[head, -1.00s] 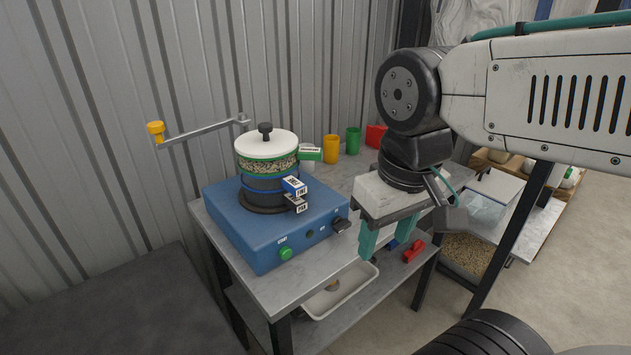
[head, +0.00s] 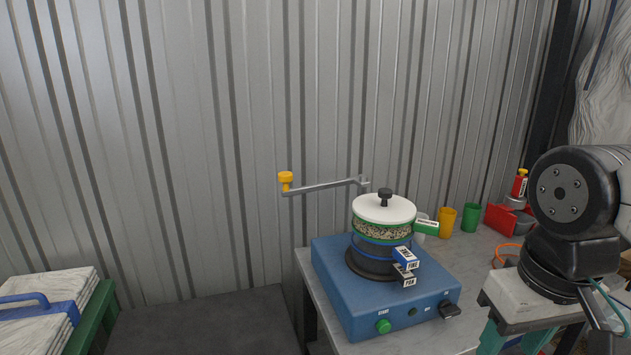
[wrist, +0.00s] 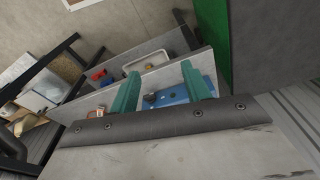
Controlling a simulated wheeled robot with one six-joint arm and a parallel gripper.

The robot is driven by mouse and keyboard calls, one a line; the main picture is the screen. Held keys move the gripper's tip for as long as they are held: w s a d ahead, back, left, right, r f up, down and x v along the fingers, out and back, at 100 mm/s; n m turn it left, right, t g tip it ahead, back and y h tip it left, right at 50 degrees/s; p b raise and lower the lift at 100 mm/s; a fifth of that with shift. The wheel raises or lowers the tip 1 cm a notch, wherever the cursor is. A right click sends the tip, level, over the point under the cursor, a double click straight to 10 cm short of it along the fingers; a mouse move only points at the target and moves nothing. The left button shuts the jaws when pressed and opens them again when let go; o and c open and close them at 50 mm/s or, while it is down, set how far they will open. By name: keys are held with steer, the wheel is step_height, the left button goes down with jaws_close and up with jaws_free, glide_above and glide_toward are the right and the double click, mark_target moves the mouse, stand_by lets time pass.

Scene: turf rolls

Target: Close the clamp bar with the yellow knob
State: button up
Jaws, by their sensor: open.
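In the head view, the yellow knob (head: 286,181) sits on the free left end of the grey clamp bar (head: 325,186). The bar sticks out to the left from its pivot behind the sieve stack (head: 383,232), clear of the white lid (head: 384,208). The stack stands on the blue shaker base (head: 375,300). My gripper (head: 518,345) is at the lower right, apart from the knob and bar, its fingertips cut off by the frame edge. In the wrist view my gripper (wrist: 162,80) has its two teal fingers apart with nothing held; part of the blue base (wrist: 172,95) shows beyond them.
The grey bench (head: 325,290) carries a yellow cup (head: 447,222), a green cup (head: 470,217) and a red bin (head: 503,219) at the back. A corrugated wall (head: 200,120) stands close behind. Stacked bags (head: 45,295) are at lower left. Space left of the bar is free.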

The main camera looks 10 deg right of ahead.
steer(key=shift+a, duration=0.1)
steer(key=c, duration=0.5)
steer(key=shift+w+a+f, duration=0.1)
steer(key=shift+f, duration=0.2)
jaws_close()
steer(key=w+a+r+n, duration=0.25)
steer(key=w+a, duration=0.55)
steer(key=w, duration=0.6)
steer(key=w+a+r+n+y, duration=0.1)
steer(key=w+a+r, duration=0.3)
steer(key=w+a, duration=0.7)
steer(key=w+a+r+n, duration=0.2)
steer(key=w+a+r, duration=0.15)
steer(key=w, duration=1.45)
steer(key=w+a+r+n+t+y, duration=0.1)
steer(key=w+a+r+n+t, duration=0.1)
steer(key=w+a+r, duration=0.4)
steer(key=d+x, duration=0.2)
steer(key=x, duration=0.7)
steer(key=shift+s+d+m, duration=0.15)
steer(key=shift+s+d, duration=0.1)
steer(key=shift+s, duration=0.7)
steer(key=shift+s+d+m, duration=0.1)
steer(key=shift+s+d, duration=0.15)
steer(key=shift+s, duration=0.65)
